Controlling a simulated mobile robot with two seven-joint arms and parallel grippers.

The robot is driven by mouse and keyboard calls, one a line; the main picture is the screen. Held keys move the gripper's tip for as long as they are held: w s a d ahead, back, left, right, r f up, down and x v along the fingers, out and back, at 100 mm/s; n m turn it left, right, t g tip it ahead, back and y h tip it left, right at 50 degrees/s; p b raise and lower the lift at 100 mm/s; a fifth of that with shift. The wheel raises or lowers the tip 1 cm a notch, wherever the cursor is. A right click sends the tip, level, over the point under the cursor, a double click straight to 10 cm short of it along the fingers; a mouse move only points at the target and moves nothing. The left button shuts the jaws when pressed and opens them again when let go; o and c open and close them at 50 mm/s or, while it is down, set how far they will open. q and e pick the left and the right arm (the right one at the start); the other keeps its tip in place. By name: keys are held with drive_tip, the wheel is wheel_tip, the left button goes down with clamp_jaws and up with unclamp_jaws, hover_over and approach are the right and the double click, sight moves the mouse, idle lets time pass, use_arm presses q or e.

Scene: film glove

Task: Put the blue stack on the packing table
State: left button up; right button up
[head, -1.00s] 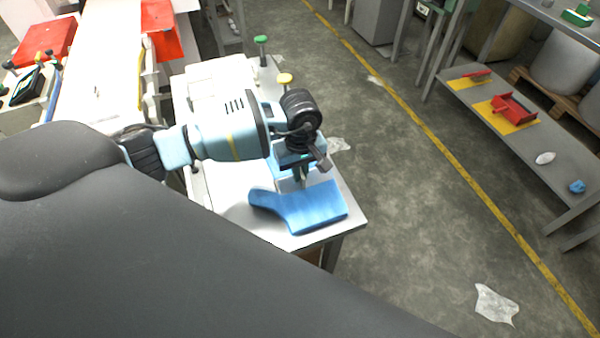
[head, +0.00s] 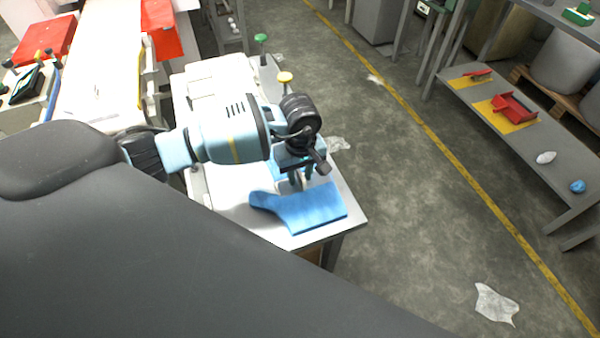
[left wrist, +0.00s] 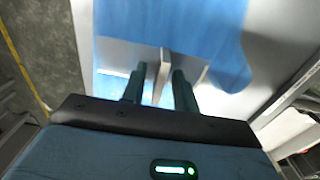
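The blue stack (head: 308,207), flat and glove-shaped, lies on the white-topped table (head: 238,208) near its front corner. In the left wrist view the blue stack (left wrist: 170,20) fills the upper middle, beyond the fingertips. My left gripper (head: 299,181) points down at the stack's far edge. I cannot tell whether the tips touch the stack. A lighter blue surface shows partly behind the gripper. My right gripper is not in view.
Green (head: 261,40) and yellow (head: 285,78) knobs stand at the table's back. A grey shelf bench (head: 515,130) on the right holds red parts on yellow plates. Red bins (head: 160,30) stand at the far left. The floor between is mostly clear.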

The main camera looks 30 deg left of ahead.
use_arm(q)
wheel_tip(320, 180, up, 12)
drive_tip(key=shift+r, duration=0.15)
idle(0.3)
